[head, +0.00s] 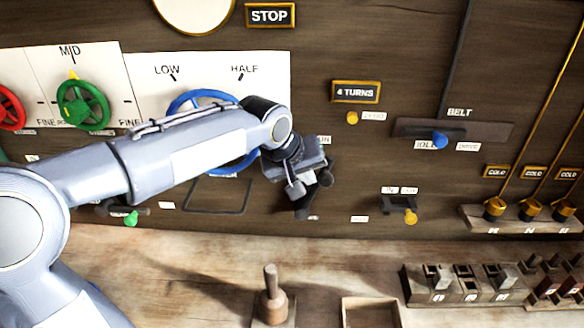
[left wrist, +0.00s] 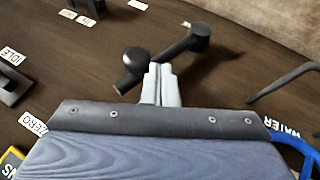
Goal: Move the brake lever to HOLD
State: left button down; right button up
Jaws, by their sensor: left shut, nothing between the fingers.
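My left gripper (head: 296,188) is in front of the panel, shut and empty. Its closed fingers (left wrist: 160,84) also show in the left wrist view. A black crank-like handle (head: 303,209) is on the panel just past the fingertips. In the left wrist view its arm (left wrist: 165,48) runs from a round hub to a knob beside the fingers; I cannot tell whether they touch. No HOLD label is readable, so I cannot tell whether this handle is the brake lever. The gripper hides part of it and a label nearby. My right gripper is not in view.
A blue handwheel (head: 198,98) is partly behind my left arm. To the right are a blue belt lever (head: 439,140) and a yellow-knobbed lever (head: 410,216). A wooden peg (head: 270,298) and an open box (head: 369,303) stand on the bench below.

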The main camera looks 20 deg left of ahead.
pick_arm(q)
jog(key=shift+w+d, duration=0.2)
jog(key=shift+d, duration=0.05)
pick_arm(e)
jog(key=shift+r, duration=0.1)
pick_arm(q)
jog(key=shift+d, duration=0.1)
